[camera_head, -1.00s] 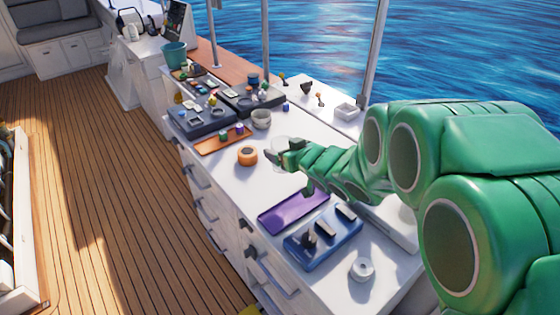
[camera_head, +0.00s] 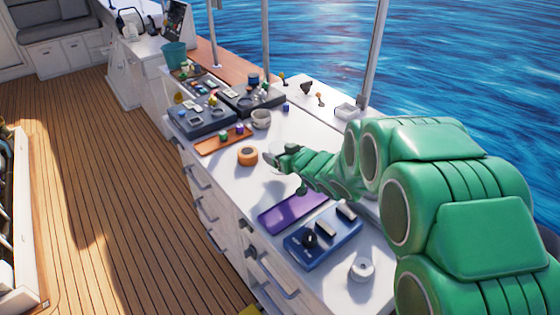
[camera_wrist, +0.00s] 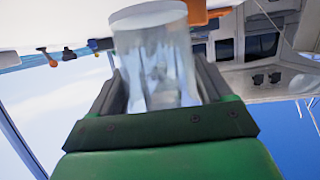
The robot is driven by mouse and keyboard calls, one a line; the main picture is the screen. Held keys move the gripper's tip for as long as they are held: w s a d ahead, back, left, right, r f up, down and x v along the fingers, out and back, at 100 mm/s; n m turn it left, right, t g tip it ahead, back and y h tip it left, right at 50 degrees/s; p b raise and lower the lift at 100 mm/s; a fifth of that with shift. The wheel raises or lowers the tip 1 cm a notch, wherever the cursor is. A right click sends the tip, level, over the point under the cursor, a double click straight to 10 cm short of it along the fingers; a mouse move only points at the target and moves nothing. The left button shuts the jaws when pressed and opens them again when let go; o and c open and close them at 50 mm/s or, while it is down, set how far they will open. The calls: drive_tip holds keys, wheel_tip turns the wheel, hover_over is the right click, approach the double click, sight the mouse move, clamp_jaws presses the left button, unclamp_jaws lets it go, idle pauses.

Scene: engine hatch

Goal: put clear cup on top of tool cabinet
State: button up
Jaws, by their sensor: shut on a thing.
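My gripper (camera_head: 271,158) is over the white top of the drawer cabinet (camera_head: 218,172), just right of an orange ring-shaped roll (camera_head: 247,156). In the wrist view my gripper (camera_wrist: 155,90) is shut on the clear cup (camera_wrist: 152,50), a see-through cylinder with a pale rim, held between the two dark fingers. In the head view the cup is hard to make out against the white top. I cannot tell whether it touches the surface.
A purple tray (camera_head: 293,212), a blue block tray (camera_head: 322,238) and a white roll (camera_head: 361,270) lie nearer on the top. An orange tray (camera_head: 222,141), a grey mug (camera_head: 261,119) and dark organizers (camera_head: 200,117) stand farther back. Bare top shows between these groups.

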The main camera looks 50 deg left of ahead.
drive_tip(key=shift+a+f, duration=0.1)
drive_tip(key=shift+f, duration=1.55)
drive_tip(key=shift+f, duration=0.1)
drive_tip(key=o, duration=1)
drive_tip(key=shift+c, duration=0.2)
drive_tip(key=shift+d, duration=0.2)
drive_tip(key=v, duration=0.4)
drive_tip(key=shift+d+r, duration=0.1)
drive_tip(key=shift+r, duration=0.15)
wheel_tip(320, 180, up, 7)
drive_tip(key=shift+d, duration=0.15)
